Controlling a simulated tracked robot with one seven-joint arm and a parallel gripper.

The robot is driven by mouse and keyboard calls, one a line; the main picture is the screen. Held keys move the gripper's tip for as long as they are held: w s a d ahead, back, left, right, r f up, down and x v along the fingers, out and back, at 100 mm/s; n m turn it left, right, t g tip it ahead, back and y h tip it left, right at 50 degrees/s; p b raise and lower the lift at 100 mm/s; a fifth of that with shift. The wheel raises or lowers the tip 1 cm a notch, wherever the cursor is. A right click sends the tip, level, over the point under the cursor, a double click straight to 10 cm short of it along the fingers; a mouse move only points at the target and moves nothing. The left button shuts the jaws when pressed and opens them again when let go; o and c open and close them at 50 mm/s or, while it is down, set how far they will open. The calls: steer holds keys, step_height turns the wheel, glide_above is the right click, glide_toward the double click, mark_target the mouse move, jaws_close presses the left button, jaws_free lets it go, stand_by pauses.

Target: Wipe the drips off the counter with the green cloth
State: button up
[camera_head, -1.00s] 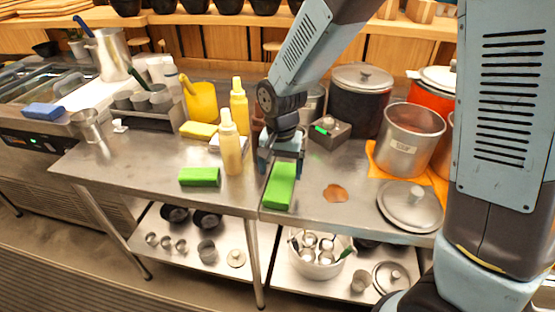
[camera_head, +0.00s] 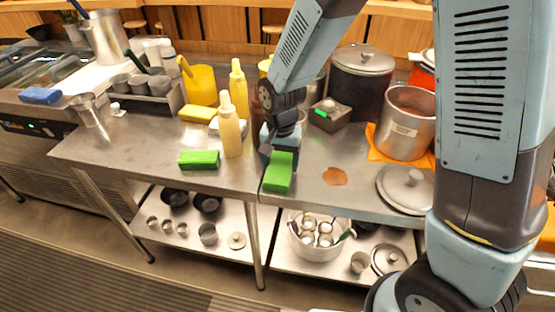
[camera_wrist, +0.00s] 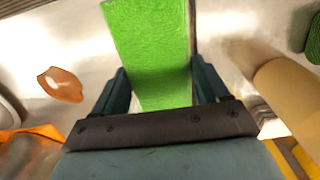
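The green cloth (camera_head: 278,173), a thick flat block, is at the front edge of the right-hand counter (camera_head: 310,200). My gripper (camera_head: 281,150) is above its far end, pointing down. In the wrist view the cloth (camera_wrist: 155,50) lies between the two fingers of my gripper (camera_wrist: 160,88), which sit close against its sides. I cannot tell whether the cloth touches the counter. An orange-brown drip (camera_head: 335,176) lies to the right of the cloth, apart from it. The drip also shows at left in the wrist view (camera_wrist: 60,85).
A second green block (camera_head: 199,160) and yellow bottles (camera_head: 229,132) stand to the left. A pot lid (camera_head: 408,186) and a steel pot on an orange cloth (camera_head: 372,149) stand right of the drip. A small grey box (camera_head: 331,116) is behind. The counter around the drip is clear.

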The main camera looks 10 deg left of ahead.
mark_target(281, 163)
steer(key=c, duration=0.4)
steer(key=shift+r, duration=2.5)
steer(key=o, duration=0.4)
steer(key=c, duration=0.3)
